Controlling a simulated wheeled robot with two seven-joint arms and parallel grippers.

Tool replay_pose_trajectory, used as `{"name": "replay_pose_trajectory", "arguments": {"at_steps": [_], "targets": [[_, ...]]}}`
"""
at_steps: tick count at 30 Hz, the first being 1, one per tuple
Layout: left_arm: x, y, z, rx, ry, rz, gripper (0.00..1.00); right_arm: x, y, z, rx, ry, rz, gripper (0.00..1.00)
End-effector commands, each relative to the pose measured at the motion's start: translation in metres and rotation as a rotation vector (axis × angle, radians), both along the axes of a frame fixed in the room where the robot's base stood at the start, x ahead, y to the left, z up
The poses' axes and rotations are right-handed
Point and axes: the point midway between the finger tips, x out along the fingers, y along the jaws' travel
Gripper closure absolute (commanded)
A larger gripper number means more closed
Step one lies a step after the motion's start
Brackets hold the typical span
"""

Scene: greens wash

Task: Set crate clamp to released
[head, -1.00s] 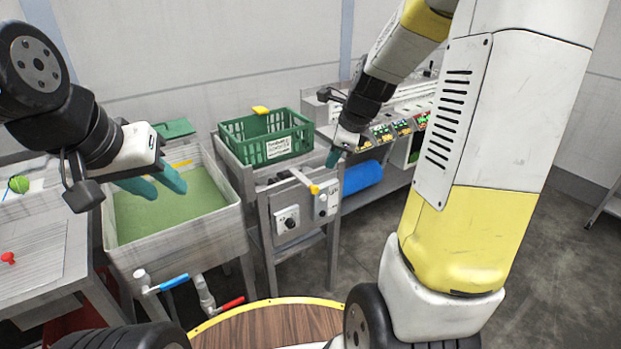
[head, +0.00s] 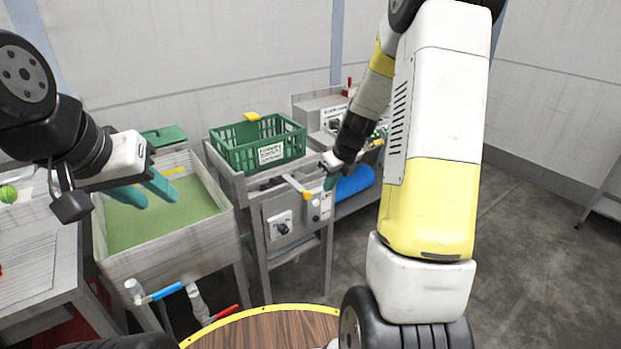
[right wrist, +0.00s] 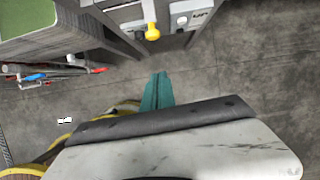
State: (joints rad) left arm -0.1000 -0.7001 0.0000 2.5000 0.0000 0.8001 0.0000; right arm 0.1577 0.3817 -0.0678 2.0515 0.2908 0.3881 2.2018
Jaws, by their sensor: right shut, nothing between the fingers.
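The green crate (head: 228,153) sits on a grey stand (head: 243,186), with a white label on its front. A pale lever with a yellow end (head: 307,195) sticks out from the stand's top, in front of the crate; I take it for the crate clamp. The yellow end also shows in the right wrist view (right wrist: 152,33). My right gripper (head: 329,184) is just right of the yellow end, apart from it. In the right wrist view its teal fingers (right wrist: 157,92) are together and empty. My left gripper (head: 145,192) is open and empty over the basin.
The basin (head: 165,242) with green contents stands left of the crate stand, with blue and red valve handles below. A dial panel (head: 280,228) is on the stand's front. A blue cylinder (head: 357,183) lies to the right.

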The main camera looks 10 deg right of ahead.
Motion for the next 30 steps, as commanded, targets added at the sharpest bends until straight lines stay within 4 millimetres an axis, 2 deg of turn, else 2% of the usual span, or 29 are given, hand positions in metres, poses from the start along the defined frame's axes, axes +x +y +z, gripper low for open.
{"name": "replay_pose_trajectory", "arguments": {"at_steps": [13,15,19,24,30], "targets": [[0.000,0.000,0.000,0.000,0.000,0.000,0.64,0.030,0.015,-0.086,0.002,0.004,0.002,1.00],[0.000,0.000,0.000,0.000,0.000,0.000,0.64,0.043,0.021,-0.082,0.000,-0.002,0.004,1.00],[0.000,0.000,0.000,0.000,0.000,0.000,0.64,0.057,0.027,-0.082,-0.001,-0.001,0.003,1.00],[0.000,0.000,0.000,0.000,0.000,0.000,0.64,0.065,0.031,-0.081,0.000,-0.001,0.002,1.00],[0.000,0.000,0.000,0.000,0.000,0.000,0.64,0.066,0.031,-0.081,0.000,0.000,0.001,1.00]]}}
